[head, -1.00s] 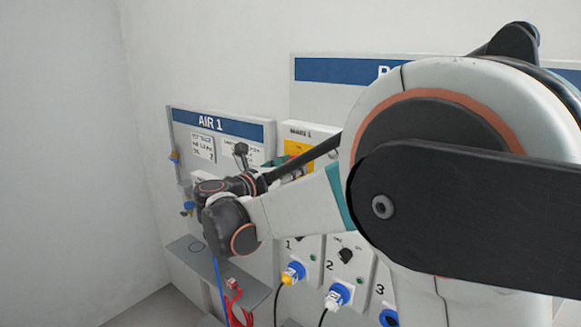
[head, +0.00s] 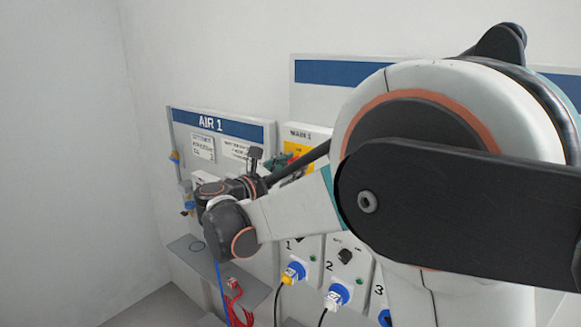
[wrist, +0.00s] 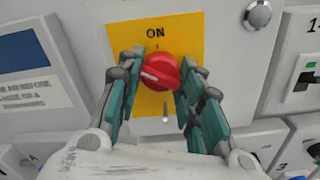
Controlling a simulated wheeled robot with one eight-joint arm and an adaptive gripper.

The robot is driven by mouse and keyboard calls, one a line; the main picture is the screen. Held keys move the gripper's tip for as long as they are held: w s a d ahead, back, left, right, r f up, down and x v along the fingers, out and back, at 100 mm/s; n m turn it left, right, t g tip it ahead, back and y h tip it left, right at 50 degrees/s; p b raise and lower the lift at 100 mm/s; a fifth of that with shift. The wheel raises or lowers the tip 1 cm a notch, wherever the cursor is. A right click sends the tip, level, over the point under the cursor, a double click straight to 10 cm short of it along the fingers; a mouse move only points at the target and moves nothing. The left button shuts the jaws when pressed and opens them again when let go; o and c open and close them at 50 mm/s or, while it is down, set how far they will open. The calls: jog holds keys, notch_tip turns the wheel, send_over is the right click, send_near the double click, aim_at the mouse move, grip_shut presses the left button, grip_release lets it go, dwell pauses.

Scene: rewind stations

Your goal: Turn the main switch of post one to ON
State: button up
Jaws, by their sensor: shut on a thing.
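The main switch is a red round knob (wrist: 160,72) on a yellow plate (wrist: 185,38) marked ON above it, in the wrist view. The knob itself is hidden there.
The AIR 1 panel (head: 228,130) stands to the left with a grey shelf (head: 200,255) below. In the wrist view a silver round part (wrist: 257,15) sits right of the yellow plate.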

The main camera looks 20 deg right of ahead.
jog(key=shift+m, duration=1.9)
jog(key=o, duration=1.1)
jog(key=shift+c, duration=0.2)
jog(key=v, duration=1.2)
